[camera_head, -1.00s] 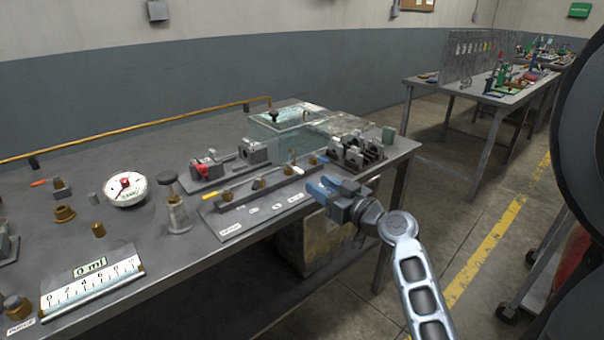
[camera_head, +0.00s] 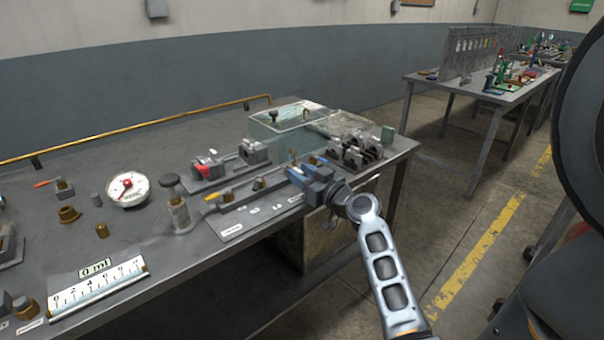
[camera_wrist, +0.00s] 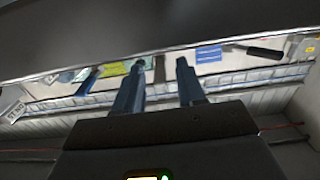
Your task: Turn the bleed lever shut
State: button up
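My gripper (camera_head: 297,174) is over the right end of a long valve strip (camera_head: 232,232) on the workbench. In the wrist view its two fingers (camera_wrist: 161,66) are apart with nothing between them. A lever with a yellow handle (camera_head: 214,196) lies at the strip's left end. A lever with a red-orange handle (camera_head: 44,184) is on a small block at the far left. I cannot tell which one is the bleed lever. My gripper hides the right part of the strip.
A round gauge (camera_head: 127,190), a grey-topped post (camera_head: 179,212) and a 0 ml scale (camera_head: 100,286) stand left of the strip. Behind it are a clamp block (camera_head: 207,166) and a clear box (camera_head: 283,128). Dark metal blocks (camera_head: 356,153) stand to the right. Floor is free right of the bench.

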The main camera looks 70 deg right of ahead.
grip_shut()
jog(key=shift+w+a+r+p, duration=0.1)
jog(key=shift+a+p, duration=0.05)
jog(key=shift+p, duration=0.25)
jog(key=shift+w+a+r+m+g+h+p, duration=0.1)
jog(key=shift+a+m+g+h+p, duration=0.05)
jog(key=shift+m+g+h+p, duration=0.4)
jog(key=shift+w+a+r+m+g+h+p, duration=0.15)
jog(key=shift+m+h+p, duration=0.1)
jog(key=shift+h+p, duration=0.35)
jog(key=shift+f+m+g+p, duration=0.1)
jog(key=shift+m+g+p, duration=0.2)
jog(key=shift+p, duration=0.45)
jog(key=g+h+p, duration=0.1)
jog(key=p, duration=0.1)
jog(key=m+h+p, duration=0.1)
jog(key=p, duration=0.1)
jog(key=shift+w+a+m+g+p, duration=0.2)
jog(key=shift+m+g+p, duration=0.1)
jog(key=shift+g+p, duration=0.1)
jog(key=shift+w+a+f+m+g+h+p, duration=0.1)
jog(key=shift+w+a+m+g+h+p, duration=0.15)
jog(key=shift+m+g+h+p, duration=0.4)
jog(key=shift+w+a+f+m+g+h+p, duration=0.1)
jog(key=shift+w+m+g+h+p, duration=0.2)
jog(key=shift+m+g+p, duration=0.4)
jog(key=shift+n, duration=0.25)
